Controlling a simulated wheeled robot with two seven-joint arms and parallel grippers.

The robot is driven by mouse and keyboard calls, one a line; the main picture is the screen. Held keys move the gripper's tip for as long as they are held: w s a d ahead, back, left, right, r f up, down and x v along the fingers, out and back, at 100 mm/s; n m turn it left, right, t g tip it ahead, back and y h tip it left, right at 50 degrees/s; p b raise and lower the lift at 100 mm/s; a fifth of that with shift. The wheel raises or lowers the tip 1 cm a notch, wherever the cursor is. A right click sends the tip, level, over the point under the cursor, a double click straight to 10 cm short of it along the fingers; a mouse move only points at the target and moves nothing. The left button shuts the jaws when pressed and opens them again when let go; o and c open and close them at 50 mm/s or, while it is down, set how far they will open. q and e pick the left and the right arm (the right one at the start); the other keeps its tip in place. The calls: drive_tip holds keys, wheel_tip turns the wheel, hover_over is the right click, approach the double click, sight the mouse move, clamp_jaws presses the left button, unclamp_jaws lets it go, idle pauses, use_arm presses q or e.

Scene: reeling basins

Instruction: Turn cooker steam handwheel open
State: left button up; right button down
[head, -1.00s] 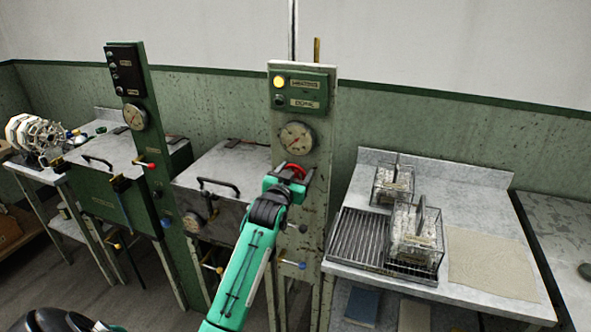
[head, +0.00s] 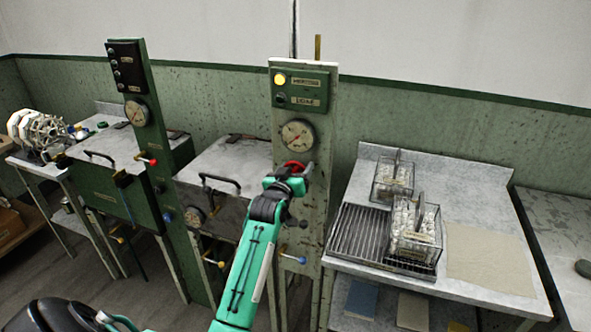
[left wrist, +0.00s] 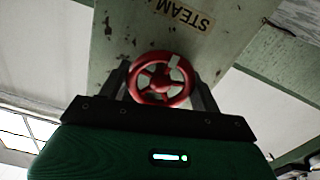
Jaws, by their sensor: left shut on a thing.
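The red steam handwheel (head: 294,167) is on the green-grey panel post below the round pressure gauge (head: 298,135). In the left wrist view the handwheel (left wrist: 160,79) shows its rim and spokes, with a pale mark at its upper right and a "STEAM" label (left wrist: 184,13) above it. My left gripper (left wrist: 162,85) has its two dark fingers on either side of the wheel and is shut on it. In the head view my left gripper (head: 289,178) hides the wheel's lower part. My right gripper is not in view.
A lit yellow lamp (head: 280,79) is on the post's control box. A blue-knobbed valve (head: 291,259) sits lower on the post. A bench (head: 470,205) with wire baskets (head: 415,232) stands right; lidded basins (head: 225,170) stand left.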

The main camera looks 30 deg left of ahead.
use_arm(q)
drive_tip(key=shift+f, duration=0.15)
drive_tip(key=o, duration=1)
drive_tip(key=b+v, duration=0.3)
drive_tip(key=v, duration=1)
drive_tip(key=shift+s, duration=0.4)
